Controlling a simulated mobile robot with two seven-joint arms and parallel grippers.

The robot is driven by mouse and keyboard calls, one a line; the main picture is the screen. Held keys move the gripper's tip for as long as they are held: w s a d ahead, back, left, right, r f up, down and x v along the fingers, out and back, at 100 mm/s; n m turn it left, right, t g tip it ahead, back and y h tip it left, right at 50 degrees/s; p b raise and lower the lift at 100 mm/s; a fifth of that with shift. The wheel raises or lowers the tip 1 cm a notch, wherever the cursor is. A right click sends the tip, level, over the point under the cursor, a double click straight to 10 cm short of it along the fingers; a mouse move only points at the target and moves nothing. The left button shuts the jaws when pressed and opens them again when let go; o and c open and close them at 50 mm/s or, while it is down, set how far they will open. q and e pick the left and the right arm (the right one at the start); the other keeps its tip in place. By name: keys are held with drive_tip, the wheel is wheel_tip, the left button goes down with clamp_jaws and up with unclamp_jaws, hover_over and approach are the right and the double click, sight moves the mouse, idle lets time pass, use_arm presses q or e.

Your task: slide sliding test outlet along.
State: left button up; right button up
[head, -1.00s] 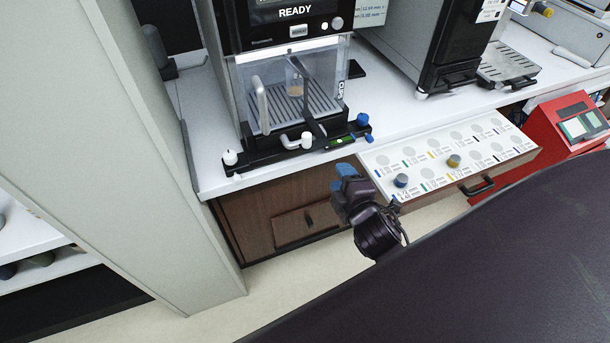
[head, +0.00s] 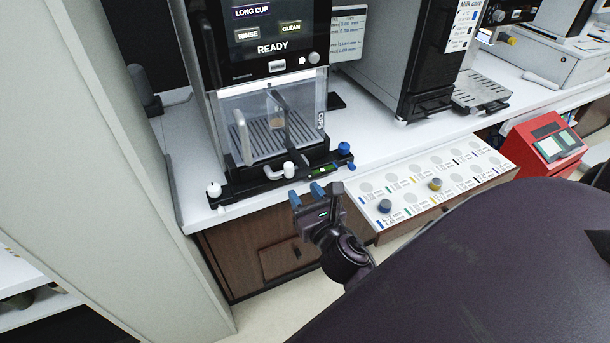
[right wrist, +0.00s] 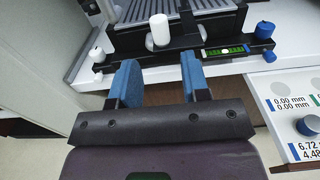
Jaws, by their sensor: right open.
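A black rail (head: 250,184) runs along the front of the coffee machine (head: 265,60), with a white knob (head: 214,189) at its left end and a blue knob (head: 344,148) at its right. A white elbow-shaped piece (head: 281,170) sits on the rail beside a green level; I take it as part of the sliding test outlet. In the right wrist view it is an upright white cylinder (right wrist: 160,30). My right gripper (head: 316,193), blue-tipped, is open and empty in front of the rail, just below it. In the right wrist view its fingertips (right wrist: 160,66) are apart from the white piece. My left gripper is out of view.
An open drawer (head: 390,226) with a printed white top and two small knobs juts out right of my gripper. A tall grey panel (head: 100,170) stands at the left. A red device (head: 545,140) sits at the right. The white counter (head: 180,140) is clear left of the machine.

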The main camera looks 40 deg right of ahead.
sight(290, 173)
drive_tip(key=x, duration=0.8)
drive_tip(key=shift+a+f, duration=0.1)
drive_tip(key=shift+c, duration=0.3)
drive_tip(key=shift+s, duration=0.1)
drive_tip(key=c, duration=0.7)
